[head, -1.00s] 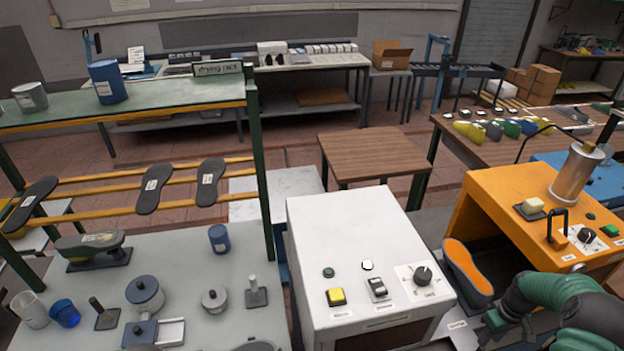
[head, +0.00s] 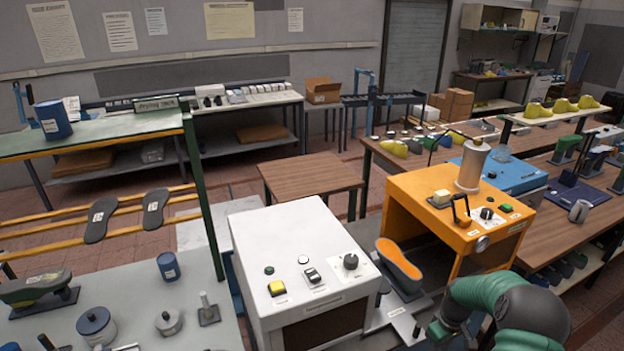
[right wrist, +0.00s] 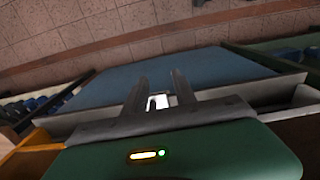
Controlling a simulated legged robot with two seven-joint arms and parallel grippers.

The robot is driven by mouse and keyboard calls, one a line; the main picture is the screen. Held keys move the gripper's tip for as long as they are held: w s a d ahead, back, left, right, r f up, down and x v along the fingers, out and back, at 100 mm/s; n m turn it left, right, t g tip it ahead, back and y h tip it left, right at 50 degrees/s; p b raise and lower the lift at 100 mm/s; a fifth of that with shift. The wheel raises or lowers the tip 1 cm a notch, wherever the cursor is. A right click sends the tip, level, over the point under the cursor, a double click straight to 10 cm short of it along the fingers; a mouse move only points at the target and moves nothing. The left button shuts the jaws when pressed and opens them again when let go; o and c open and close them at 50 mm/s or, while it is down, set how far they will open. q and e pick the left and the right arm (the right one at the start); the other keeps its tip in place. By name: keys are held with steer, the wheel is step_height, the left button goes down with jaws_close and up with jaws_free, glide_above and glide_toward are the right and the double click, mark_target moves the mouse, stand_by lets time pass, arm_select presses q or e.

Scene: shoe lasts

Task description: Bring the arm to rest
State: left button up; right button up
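My right arm, green and dark grey, comes in at the lower right of the head view. Its gripper (head: 440,331) is partly cut off by the lower edge there, below the orange machine. In the right wrist view the two grey fingers (right wrist: 157,92) stand apart, with nothing visibly gripped between them. A small white patch shows in the gap; I cannot tell what it is. A blue surface lies beyond the fingertips. My left gripper is not in view.
A white machine (head: 295,255) with buttons stands left of the arm. A shoe form with an orange sole (head: 400,264) leans beside it. The orange machine (head: 425,200) is behind the arm. A small brown table (head: 310,176) stands bare farther back.

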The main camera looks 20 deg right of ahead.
steer(key=w+a+r+b, duration=0.1)
steer(key=a+r+b, duration=0.1)
steer(key=a, duration=0.6)
steer(key=w+a+r+b, duration=0.1)
steer(key=a+r+b, duration=0.15)
steer(key=a, duration=0.55)
steer(key=s+a+t+b, duration=0.1)
steer(key=s+a, duration=0.4)
steer(key=a, duration=0.2)
steer(key=s+a+r+t+b, duration=0.1)
steer(key=s+a+b, duration=0.1)
steer(key=s+a, duration=0.3)
steer(key=a, duration=0.3)
steer(key=shift+s+a+r+m, duration=0.2)
steer(key=shift+r+m, duration=0.1)
steer(key=shift+m, duration=0.1)
steer(key=shift+w, duration=0.15)
